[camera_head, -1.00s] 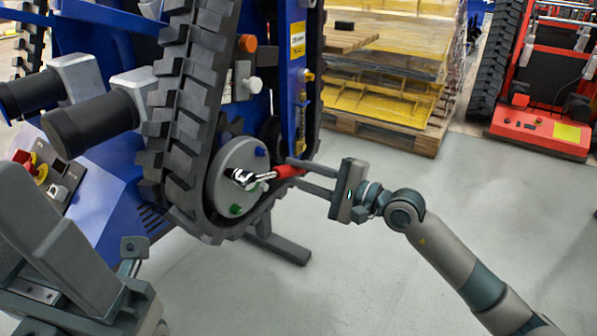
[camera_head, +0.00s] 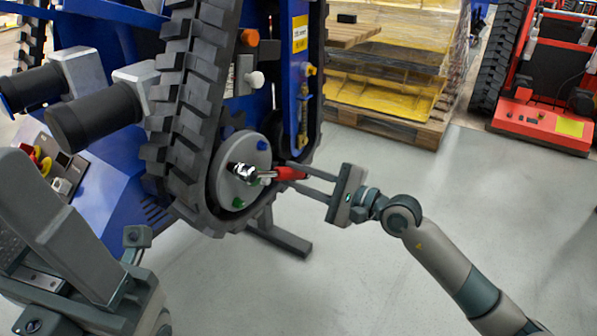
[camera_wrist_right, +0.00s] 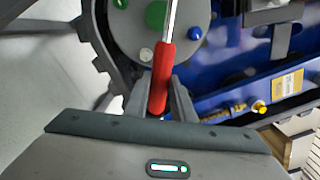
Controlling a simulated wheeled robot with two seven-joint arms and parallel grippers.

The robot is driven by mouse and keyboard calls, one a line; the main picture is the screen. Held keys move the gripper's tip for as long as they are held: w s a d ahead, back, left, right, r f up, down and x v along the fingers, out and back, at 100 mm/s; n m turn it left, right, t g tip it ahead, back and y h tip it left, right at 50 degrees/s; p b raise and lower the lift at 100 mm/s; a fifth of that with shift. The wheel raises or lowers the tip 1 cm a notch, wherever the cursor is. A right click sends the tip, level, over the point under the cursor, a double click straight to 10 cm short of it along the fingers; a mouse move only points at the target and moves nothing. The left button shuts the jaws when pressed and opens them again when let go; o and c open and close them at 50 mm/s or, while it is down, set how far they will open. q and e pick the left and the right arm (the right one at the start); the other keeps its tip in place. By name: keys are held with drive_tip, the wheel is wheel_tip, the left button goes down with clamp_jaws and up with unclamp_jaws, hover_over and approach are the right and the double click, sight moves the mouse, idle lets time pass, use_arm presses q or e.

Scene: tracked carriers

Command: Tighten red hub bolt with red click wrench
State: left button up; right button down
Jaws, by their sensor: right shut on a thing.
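The red click wrench (camera_head: 290,173) has a red handle and a shiny metal head. Its head sits against the grey hub (camera_head: 228,190) inside the black track. My right gripper (camera_head: 296,174) is shut on the red handle; the right wrist view shows the handle (camera_wrist_right: 163,75) between its fingers (camera_wrist_right: 160,108). The hub carries a blue bolt (camera_head: 262,145) and a green bolt (camera_head: 238,202). The red hub bolt does not show; the wrench head may cover it. My left arm is at lower left; its fingertips cannot be made out.
The blue tracked carrier (camera_head: 110,185) stands at left, with black cylinders (camera_head: 95,120) jutting out. A pallet (camera_head: 390,125) with yellow stacked goods stands behind. A red carrier (camera_head: 540,125) is at back right. The grey floor (camera_head: 345,275) around my right arm is clear.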

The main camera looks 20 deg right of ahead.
drive_tip(key=shift+a+f+m, duration=0.1)
drive_tip(key=shift+f+m, duration=0.05)
drive_tip(key=shift+m, duration=0.15)
drive_tip(key=shift+s+f, duration=0.1)
drive_tip(key=shift+s, duration=0.05)
drive_tip(key=shift+s+a+f+m+p, duration=0.2)
drive_tip(key=shift+a+f+m+p, duration=0.15)
drive_tip(key=shift+f+m+p, duration=0.2)
idle(0.4)
drive_tip(key=shift+s+a+f+m+p, duration=0.4)
drive_tip(key=shift+f+m, duration=0.15)
drive_tip(key=shift+m, duration=0.1)
drive_tip(key=shift+a+f, duration=0.1)
drive_tip(key=shift+a, duration=0.05)
drive_tip(key=shift+s+a+f+m+p, duration=0.3)
drive_tip(key=shift+a+f+m+p, duration=0.1)
drive_tip(key=shift+m+p, duration=0.1)
drive_tip(key=shift+f, duration=0.1)
idle(0.4)
